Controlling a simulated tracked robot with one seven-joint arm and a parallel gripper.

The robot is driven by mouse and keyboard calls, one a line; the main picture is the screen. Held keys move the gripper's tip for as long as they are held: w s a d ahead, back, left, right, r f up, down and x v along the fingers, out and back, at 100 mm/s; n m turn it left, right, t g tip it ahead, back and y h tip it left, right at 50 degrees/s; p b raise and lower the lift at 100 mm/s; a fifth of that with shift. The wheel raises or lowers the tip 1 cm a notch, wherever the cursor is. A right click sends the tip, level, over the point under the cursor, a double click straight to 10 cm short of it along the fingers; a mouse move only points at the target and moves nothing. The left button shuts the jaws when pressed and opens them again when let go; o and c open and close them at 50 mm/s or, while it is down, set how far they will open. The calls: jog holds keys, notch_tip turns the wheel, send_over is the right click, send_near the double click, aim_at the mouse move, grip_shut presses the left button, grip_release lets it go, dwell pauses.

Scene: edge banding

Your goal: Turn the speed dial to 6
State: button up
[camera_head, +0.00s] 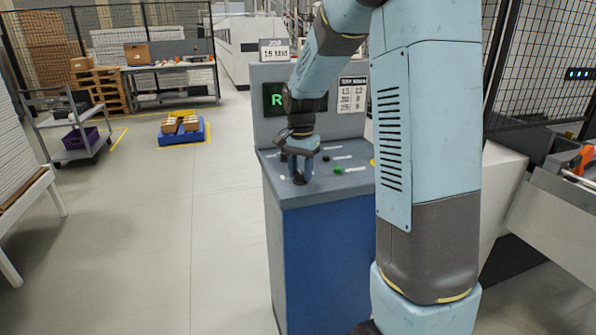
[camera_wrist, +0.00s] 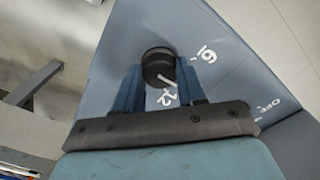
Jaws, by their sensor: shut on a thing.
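The speed dial (camera_wrist: 157,63) is a round black knob on the sloping top of the blue-grey control console (camera_head: 325,192). In the wrist view it sits between the two blue fingers of my gripper (camera_wrist: 158,88), which is shut on it. A white pointer line on the knob points down and right, toward a white number label (camera_wrist: 167,97) that I cannot read surely. Another number label (camera_wrist: 207,54) lies to the right of the knob. In the head view my gripper (camera_head: 298,165) points down at the dial (camera_head: 299,179) near the console's front left corner.
A green button (camera_head: 338,170) and white labels lie right of the dial. A lit green display (camera_head: 275,97) and a number sheet (camera_head: 352,95) are on the upright panel behind. A label reading OFF (camera_wrist: 268,105) shows in the wrist view.

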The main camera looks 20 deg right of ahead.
jog(key=shift+c, duration=1.4)
jog(key=shift+a, duration=0.25)
jog(key=shift+c, duration=0.2)
jog(key=shift+d+r, duration=0.1)
jog(key=shift+w+d, duration=0.1)
jog(key=shift+n, duration=0.6)
jog(key=n, duration=0.3)
jog(key=shift+n, duration=2.3)
